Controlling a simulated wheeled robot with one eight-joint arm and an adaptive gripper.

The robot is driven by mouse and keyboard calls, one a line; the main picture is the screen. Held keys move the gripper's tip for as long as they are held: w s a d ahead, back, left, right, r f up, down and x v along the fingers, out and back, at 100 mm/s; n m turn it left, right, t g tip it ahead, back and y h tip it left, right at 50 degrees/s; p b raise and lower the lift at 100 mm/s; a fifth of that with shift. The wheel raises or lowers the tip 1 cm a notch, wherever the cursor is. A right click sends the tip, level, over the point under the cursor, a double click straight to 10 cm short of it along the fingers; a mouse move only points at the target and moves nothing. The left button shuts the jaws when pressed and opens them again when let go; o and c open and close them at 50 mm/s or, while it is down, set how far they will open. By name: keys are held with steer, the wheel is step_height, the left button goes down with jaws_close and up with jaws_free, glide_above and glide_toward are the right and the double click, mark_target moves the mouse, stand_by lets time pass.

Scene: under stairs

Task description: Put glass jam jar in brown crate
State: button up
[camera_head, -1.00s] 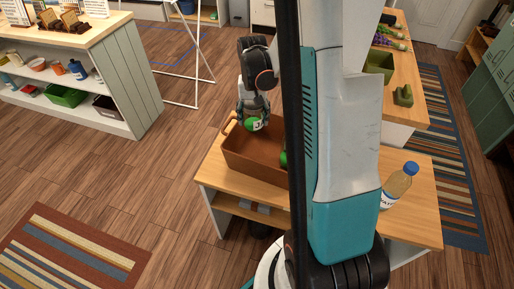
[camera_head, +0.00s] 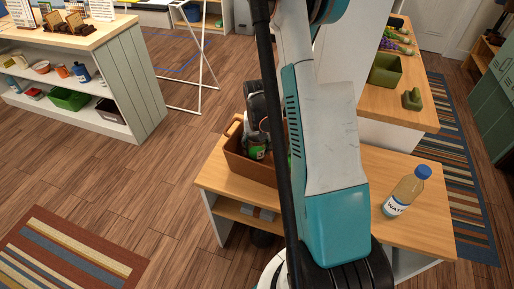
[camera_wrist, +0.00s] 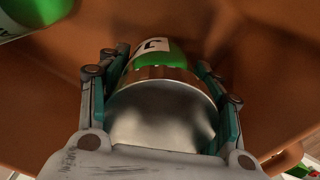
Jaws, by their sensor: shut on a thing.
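The glass jam jar (camera_wrist: 160,115) has a silver lid and a green and white label. It fills the middle of the wrist view, between the teal fingers of my gripper (camera_wrist: 160,82). My gripper is shut on it. The brown crate (camera_head: 248,168) stands on the wooden table, and its walls (camera_wrist: 275,75) surround the jar in the wrist view. In the head view the jar (camera_head: 257,153) is low within the crate's opening, partly covered by my gripper. I cannot tell whether the jar touches the crate's floor. My arm hides the crate's right part.
Another green and white item (camera_wrist: 30,18) lies in the crate at the upper left of the wrist view. A water bottle (camera_head: 405,195) stands on the table to the right. A green bin (camera_head: 386,70) sits on the counter behind.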

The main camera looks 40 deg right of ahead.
steer(key=shift+f, duration=0.15)
steer(key=o, duration=1.4)
step_height(320, 180, up, 12)
steer(key=p, duration=0.4)
